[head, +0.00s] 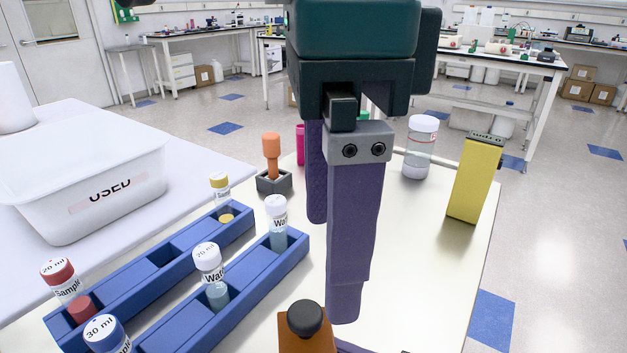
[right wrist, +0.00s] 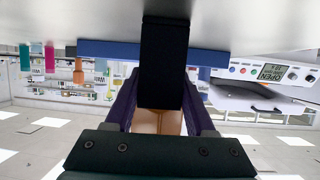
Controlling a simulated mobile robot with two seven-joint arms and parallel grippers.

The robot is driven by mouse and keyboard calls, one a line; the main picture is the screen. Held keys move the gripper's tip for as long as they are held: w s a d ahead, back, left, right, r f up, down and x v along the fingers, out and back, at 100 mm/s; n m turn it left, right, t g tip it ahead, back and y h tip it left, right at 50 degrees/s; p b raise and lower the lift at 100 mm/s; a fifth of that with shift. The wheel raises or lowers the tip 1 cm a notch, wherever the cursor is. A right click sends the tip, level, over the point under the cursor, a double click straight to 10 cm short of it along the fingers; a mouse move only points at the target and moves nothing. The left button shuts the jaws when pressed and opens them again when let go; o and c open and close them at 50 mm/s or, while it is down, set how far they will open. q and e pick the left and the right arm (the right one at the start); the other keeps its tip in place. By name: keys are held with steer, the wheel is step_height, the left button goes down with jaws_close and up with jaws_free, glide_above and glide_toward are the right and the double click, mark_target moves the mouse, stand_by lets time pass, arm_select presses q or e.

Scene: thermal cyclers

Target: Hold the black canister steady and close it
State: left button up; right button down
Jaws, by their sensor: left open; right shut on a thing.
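The black canister (right wrist: 164,62) shows in the right wrist view, which is upside down, as a dark upright block against the pale table top. My right gripper (right wrist: 160,98) is shut on it, with purple fingers on both sides. A brown part (right wrist: 158,122) shows between those fingers. In the head view, a brown piece (head: 298,346) with a round black knob (head: 306,318) shows at the bottom edge; the canister body is hidden there. My left gripper (head: 331,268) is open and empty, fingers pointing down, just behind the knob. I cannot tell whether the canister's lid is seated.
Blue racks (head: 165,258) with several labelled vials stand at the left. A white "USED" bin (head: 90,170) is beyond them. An orange-handled tool (head: 271,155), a clear jar (head: 420,150) and a yellow box (head: 475,178) stand farther back.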

arm_select(q)
steer(key=shift+r, duration=0.3)
arm_select(e)
steer(key=shift+c, duration=0.8)
jaws_free()
steer(key=v, duration=0.8)
steer(key=shift+s+d, duration=0.25)
steer(key=shift+d, duration=0.05)
arm_select(q)
steer(key=shift+f, duration=0.15)
arm_select(e)
steer(key=shift+s+d+r, duration=0.3)
steer(key=shift+d+r, duration=0.1)
arm_select(q)
steer(key=shift+s, duration=0.1)
